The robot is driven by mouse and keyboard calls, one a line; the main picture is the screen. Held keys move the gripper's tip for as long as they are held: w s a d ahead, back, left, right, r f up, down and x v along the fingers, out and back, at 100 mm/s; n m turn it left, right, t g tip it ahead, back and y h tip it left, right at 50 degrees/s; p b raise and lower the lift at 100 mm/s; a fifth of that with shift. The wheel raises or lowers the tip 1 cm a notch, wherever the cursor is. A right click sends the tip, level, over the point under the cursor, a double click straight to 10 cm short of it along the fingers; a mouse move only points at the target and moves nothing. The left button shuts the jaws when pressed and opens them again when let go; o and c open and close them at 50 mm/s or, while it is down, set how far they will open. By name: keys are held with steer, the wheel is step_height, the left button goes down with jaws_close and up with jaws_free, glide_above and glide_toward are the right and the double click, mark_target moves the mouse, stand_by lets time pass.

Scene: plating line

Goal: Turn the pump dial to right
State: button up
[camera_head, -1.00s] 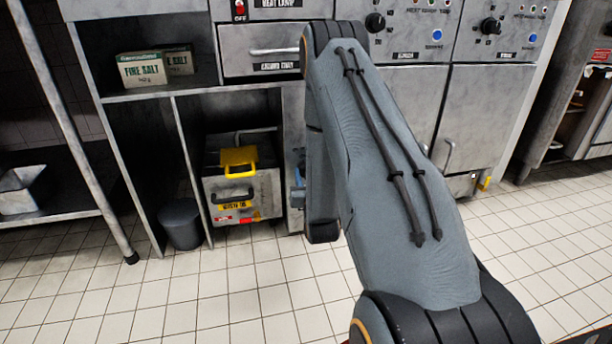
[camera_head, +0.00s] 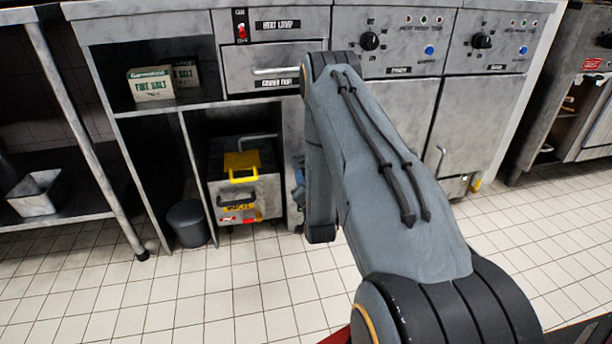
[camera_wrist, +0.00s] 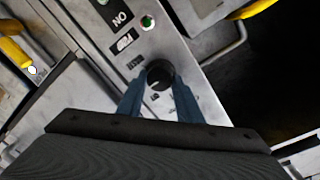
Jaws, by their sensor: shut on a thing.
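The pump dial is a round black knob (camera_wrist: 160,75) on a narrow grey metal panel in the wrist view. The blue fingers of my gripper (camera_wrist: 158,98) stand on either side of it, shut on it. Small printed marks lie around the dial, too small to read for its setting. The pointer direction is not clear. In the head view my own arm hides the dial and most of the gripper.
In the wrist view a green light (camera_wrist: 147,22) and an ON label (camera_wrist: 122,17) sit above the dial. In the head view a metal box with a yellow handle (camera_head: 241,166) stands in the open bay, beside a dark bin (camera_head: 188,223). Tiled floor (camera_head: 220,290) in front is clear.

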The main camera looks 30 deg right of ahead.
steer(key=shift+d+m+p, duration=0.1)
steer(key=shift+m+p, duration=0.7)
steer(key=shift+m, duration=0.2)
steer(key=o, duration=1)
steer(key=shift+o, duration=0.2)
steer(key=shift+s, duration=0.1)
steer(key=p+v, duration=0.3)
steer(key=v, duration=0.4)
steer(key=shift+s, duration=0.35)
